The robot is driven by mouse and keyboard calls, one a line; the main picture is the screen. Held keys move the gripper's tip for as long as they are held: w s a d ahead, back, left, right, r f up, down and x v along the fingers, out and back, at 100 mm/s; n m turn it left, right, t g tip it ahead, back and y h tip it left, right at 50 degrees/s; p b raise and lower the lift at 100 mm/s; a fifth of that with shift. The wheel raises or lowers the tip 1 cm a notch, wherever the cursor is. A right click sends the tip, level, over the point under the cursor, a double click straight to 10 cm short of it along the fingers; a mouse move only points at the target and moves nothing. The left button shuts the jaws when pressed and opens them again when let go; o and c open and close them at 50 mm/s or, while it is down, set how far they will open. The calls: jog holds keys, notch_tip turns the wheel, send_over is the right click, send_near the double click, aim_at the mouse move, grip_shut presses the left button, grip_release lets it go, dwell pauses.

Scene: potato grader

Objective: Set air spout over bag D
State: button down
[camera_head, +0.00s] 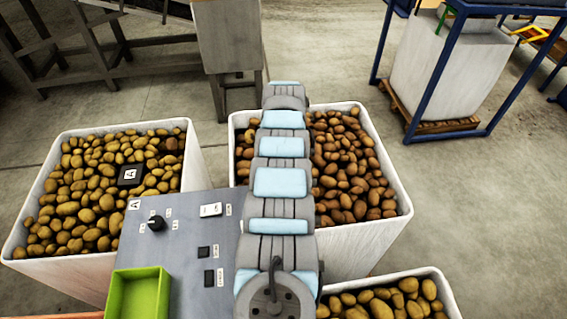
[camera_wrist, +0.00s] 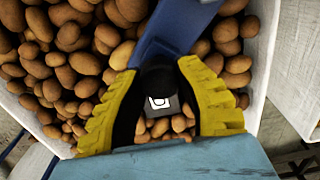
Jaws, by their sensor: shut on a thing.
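My gripper (camera_wrist: 165,100) shows in the wrist view with its yellow ribbed fingers shut on a black grip (camera_wrist: 157,78) at the end of a blue bar (camera_wrist: 172,30). The bar runs up and away over a white-walled container of potatoes (camera_wrist: 262,45). Below the grip is a dark tag with a white marking (camera_wrist: 162,102); its letter is not clear. In the head view my arm covers the gripper and the bar. I cannot pick out bag D by any lettering, nor see an air spout outlet clearly.
White potato containers stand at left (camera_head: 190,165), centre (camera_head: 405,190) and lower right (camera_head: 450,290). A grey control panel (camera_head: 180,245) and green tray (camera_head: 140,290) are near. A blue frame (camera_head: 440,80) surrounds a white bag (camera_head: 420,75) on a pallet.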

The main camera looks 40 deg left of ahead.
jog(key=shift+s+a+f, duration=0.1)
jog(key=shift+a+f, duration=0.05)
jog(key=c, duration=1)
grip_release()
jog(key=shift+c, duration=0.2)
jog(key=o, duration=0.4)
jog(key=shift+a, duration=0.25)
jog(key=shift+d, duration=0.1)
jog(key=shift+r, duration=0.25)
jog(key=shift+r, duration=0.65)
notch_tip(320, 180, up, 10)
jog(key=shift+r, duration=0.2)
